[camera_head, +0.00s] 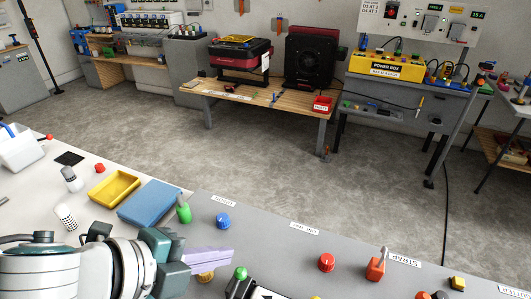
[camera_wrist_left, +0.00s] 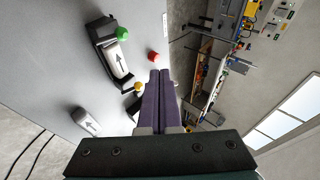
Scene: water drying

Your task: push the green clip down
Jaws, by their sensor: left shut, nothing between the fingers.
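A green rounded piece (camera_head: 240,272), which looks like the green clip, sits on a black holder (camera_head: 233,288) at the bottom of the head view. It also shows in the left wrist view (camera_wrist_left: 122,33), at the end of the black holder with a white arrow-marked block (camera_wrist_left: 117,62). My left gripper (camera_head: 230,254) has purple fingers pressed together and empty. In the head view the fingertips are just left of and behind the green piece. In the wrist view the tips (camera_wrist_left: 159,73) are apart from it. My right gripper is not in view.
A green upright piece (camera_head: 183,210), a blue knob (camera_head: 223,220), red knob (camera_head: 326,262) and red switch (camera_head: 375,268) stand on the table. A yellow tray (camera_head: 114,192) and blue block (camera_head: 150,203) are at left.

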